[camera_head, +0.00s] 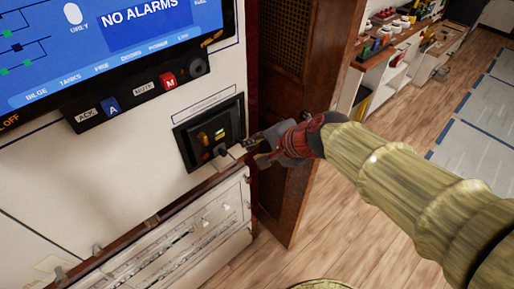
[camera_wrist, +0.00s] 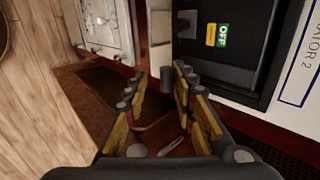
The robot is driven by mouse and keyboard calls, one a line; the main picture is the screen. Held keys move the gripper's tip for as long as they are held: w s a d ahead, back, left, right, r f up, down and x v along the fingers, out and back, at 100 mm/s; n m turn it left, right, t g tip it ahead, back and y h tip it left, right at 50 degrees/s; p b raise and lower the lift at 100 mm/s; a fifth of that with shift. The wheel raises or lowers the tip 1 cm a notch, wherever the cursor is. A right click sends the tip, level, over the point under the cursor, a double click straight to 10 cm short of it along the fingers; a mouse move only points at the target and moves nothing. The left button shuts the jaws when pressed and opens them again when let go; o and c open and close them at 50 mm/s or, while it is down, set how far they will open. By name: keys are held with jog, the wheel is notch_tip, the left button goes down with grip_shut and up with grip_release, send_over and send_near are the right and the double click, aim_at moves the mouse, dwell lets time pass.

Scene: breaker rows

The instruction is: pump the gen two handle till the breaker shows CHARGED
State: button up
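The generator two breaker (camera_head: 211,132) is a black panel set in the white wall in the head view. A dark handle (camera_head: 222,151) shows low on its face. In the wrist view the breaker (camera_wrist: 240,62) fills the upper right, with a green OFF flag (camera_wrist: 223,36) and a yellow flag beside it. A grey cylindrical piece (camera_wrist: 167,79), which looks like the handle's end, shows near the right fingertip. My gripper (camera_head: 254,145) is just right of the breaker; in the wrist view (camera_wrist: 160,76) its fingers are apart. Contact with the handle cannot be told.
An alarm screen (camera_head: 130,25) with a row of buttons (camera_head: 140,96) is above the breaker. A white louvred panel (camera_head: 190,235) is below it. Floor is open at the right.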

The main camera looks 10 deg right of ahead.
jog(key=shift+o, duration=0.5)
jog(key=v, duration=1.2)
